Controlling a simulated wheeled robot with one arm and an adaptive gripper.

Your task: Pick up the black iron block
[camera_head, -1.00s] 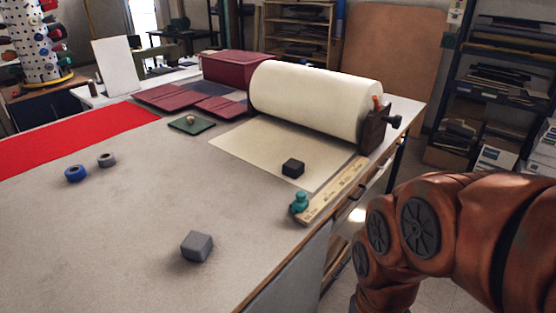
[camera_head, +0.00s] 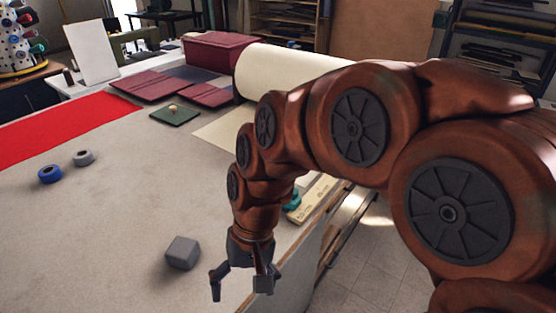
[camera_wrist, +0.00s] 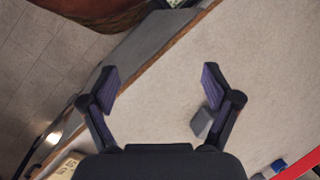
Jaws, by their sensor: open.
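My gripper (camera_head: 240,287) is open and empty above the front edge of the table, right of a grey block (camera_head: 182,253). The grey block (camera_wrist: 201,122) shows there partly behind the right finger.
The table top (camera_head: 110,225) is clear at the left front. A blue roll (camera_head: 50,174) and a grey roll (camera_head: 84,157) lie near red cloth (camera_head: 60,130). A cream paper roll (camera_head: 285,70), a wooden ruler (camera_head: 318,195) and a teal knob (camera_head: 293,202) are near my arm.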

